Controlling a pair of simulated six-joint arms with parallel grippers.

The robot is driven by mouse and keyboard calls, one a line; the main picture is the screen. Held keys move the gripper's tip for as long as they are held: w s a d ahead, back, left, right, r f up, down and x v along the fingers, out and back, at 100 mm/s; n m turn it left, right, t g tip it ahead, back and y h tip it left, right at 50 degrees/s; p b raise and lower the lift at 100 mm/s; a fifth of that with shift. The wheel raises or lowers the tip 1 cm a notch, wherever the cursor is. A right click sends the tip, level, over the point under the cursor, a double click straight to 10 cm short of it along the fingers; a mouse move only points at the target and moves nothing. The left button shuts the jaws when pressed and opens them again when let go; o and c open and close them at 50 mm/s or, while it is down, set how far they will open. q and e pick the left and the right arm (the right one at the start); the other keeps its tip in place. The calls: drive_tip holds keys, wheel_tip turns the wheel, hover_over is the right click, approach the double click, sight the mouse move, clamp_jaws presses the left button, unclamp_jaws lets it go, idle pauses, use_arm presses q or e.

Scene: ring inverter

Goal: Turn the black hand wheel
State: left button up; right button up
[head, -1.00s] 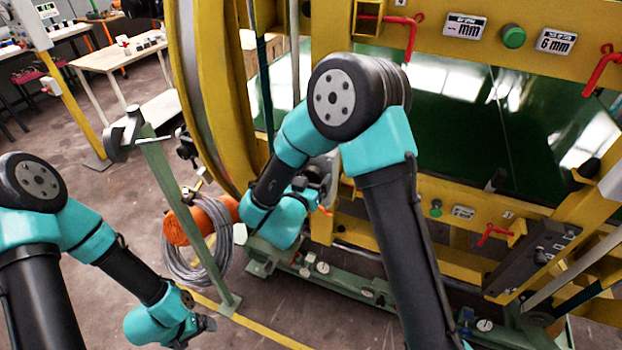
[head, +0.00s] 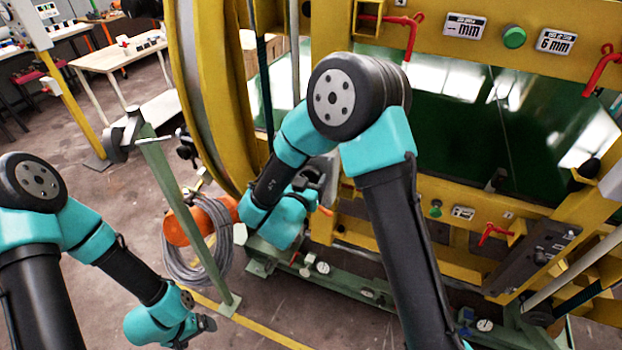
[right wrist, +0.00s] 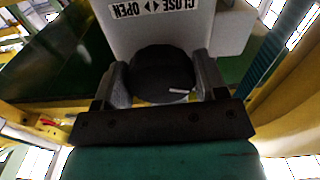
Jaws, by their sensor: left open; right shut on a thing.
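The black hand wheel (right wrist: 163,72) shows in the right wrist view, in front of a pale panel marked "CLOSE" and "OPEN" (right wrist: 150,22). My right gripper (right wrist: 165,88) has a finger on each side of the wheel and is shut on it. A small pale mark shows low on the wheel's face. In the head view my right arm hides the wheel, and the right gripper is mostly hidden near the frame's lower left part. My left gripper (head: 203,327) is open and empty at the lower left, low over the floor.
The large yellow frame (head: 200,90) with a dark green panel (head: 450,110) fills the right side. Red handles (head: 412,35) stick out from it. A green post (head: 180,190) with coiled grey cable (head: 215,265) and an orange roll (head: 195,222) stands between my arms.

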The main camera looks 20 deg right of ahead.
drive_tip(key=shift+m, duration=0.4)
drive_tip(key=m, duration=0.4)
drive_tip(key=shift+m, duration=0.3)
drive_tip(key=m, duration=0.5)
drive_tip(key=shift+w+a+m, duration=0.1)
drive_tip(key=shift+m, duration=0.2)
drive_tip(key=o, duration=0.9)
drive_tip(key=shift+r, duration=0.1)
drive_tip(key=shift+o, duration=0.2)
drive_tip(key=v, duration=1.7)
drive_tip(key=shift+a, duration=0.2)
